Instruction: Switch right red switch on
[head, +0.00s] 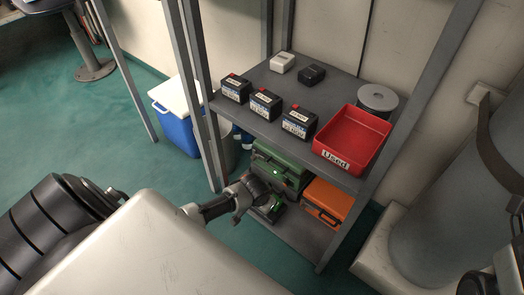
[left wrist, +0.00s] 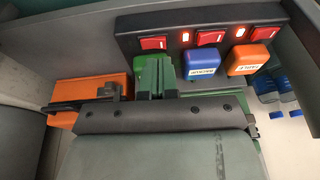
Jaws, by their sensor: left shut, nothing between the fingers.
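In the left wrist view a dark switch bar (left wrist: 275,16) holds three red switches: one at picture left (left wrist: 152,43), one in the middle (left wrist: 210,38) and one at picture right (left wrist: 265,34). Two small orange-white lights glow between them. This view looks turned over against the head view, since the orange case lies on the opposite side. My left gripper (left wrist: 156,80) is shut and empty, below the left-hand switch in the picture; contact cannot be told. In the head view my left gripper (head: 243,195) is at the shelf's front, and the switch bar is hidden.
Blue (left wrist: 201,60) and orange (left wrist: 248,58) labelled blocks sit beside the bar. Green (head: 278,163) and orange (head: 326,201) cases fill the lower shelf. Above are several black batteries (head: 266,103) and a red tray (head: 352,139). A blue cooler (head: 180,133) stands left.

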